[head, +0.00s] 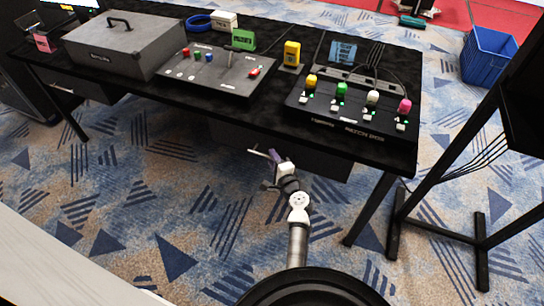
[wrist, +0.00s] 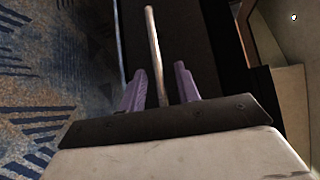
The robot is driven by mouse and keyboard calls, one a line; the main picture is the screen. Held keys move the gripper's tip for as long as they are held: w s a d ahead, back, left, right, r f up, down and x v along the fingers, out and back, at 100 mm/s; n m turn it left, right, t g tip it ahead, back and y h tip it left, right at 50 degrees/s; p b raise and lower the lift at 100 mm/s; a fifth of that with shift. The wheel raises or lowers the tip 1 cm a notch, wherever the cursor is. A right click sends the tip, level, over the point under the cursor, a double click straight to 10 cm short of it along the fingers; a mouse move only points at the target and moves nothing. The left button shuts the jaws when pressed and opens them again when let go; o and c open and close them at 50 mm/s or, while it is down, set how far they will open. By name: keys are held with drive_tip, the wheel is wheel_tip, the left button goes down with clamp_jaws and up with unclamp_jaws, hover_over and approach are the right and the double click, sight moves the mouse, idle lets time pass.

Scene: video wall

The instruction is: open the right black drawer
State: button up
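The right black drawer (head: 320,163) hangs under the black desk, partly hidden by the desktop. It looks closed. Its dark front fills the upper middle of the wrist view (wrist: 195,40). Its pale metal bar handle (wrist: 153,40) runs lengthwise between my two purple fingers. My gripper (wrist: 160,68) is open around the handle, with a visible gap on each side. In the head view my gripper (head: 274,156) is just below the desk's front edge, at the drawer's left part. Contact with the handle cannot be made out there.
The black desk (head: 225,118) carries a grey case (head: 130,45), two control panels and a yellow device (head: 291,53). Another drawer (head: 75,88) hangs at the desk's left. A black stand (head: 440,215) is on the right. Patterned carpet in front is clear.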

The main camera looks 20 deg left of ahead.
drive_tip(key=shift+w+a+f, duration=0.1)
drive_tip(key=shift+w+a, duration=0.35)
clamp_jaws()
